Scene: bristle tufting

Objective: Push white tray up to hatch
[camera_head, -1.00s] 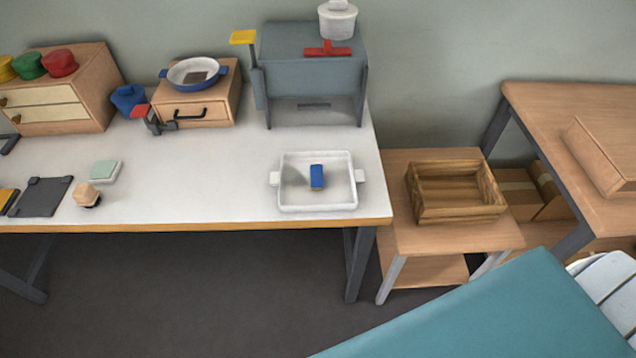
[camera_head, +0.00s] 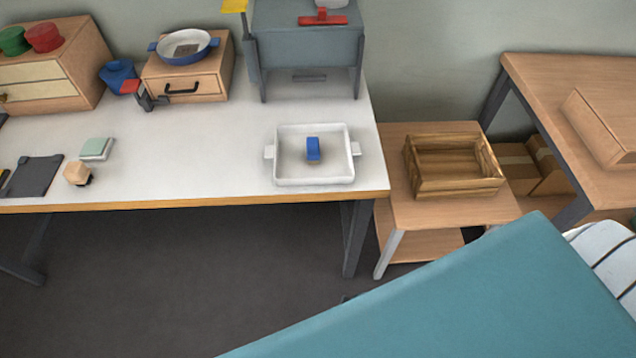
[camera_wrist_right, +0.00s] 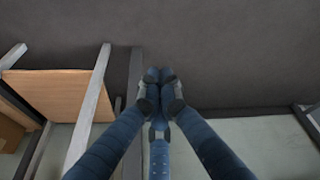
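The white tray (camera_head: 286,178), with a handle on its left and right sides, lies on the white table near its front right edge. A small blue block (camera_head: 313,149) sits inside it. Behind it, apart from it, stands a grey machine (camera_head: 308,50) on legs; a dark slot-like mark (camera_head: 309,78) shows low between the legs, and I cannot tell if it is the hatch. My right gripper (camera_wrist_right: 160,76) shows only in the right wrist view, above the dark floor, its blue fingers drawn together and nothing seen in them. My left gripper is not in view.
A wooden box (camera_head: 455,188) stands on a low table to the right. A wooden drawer unit (camera_head: 190,85) with a blue pan (camera_head: 184,46) stands left of the machine. The white tabletop (camera_head: 210,150) left of the tray and between tray and machine is clear.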

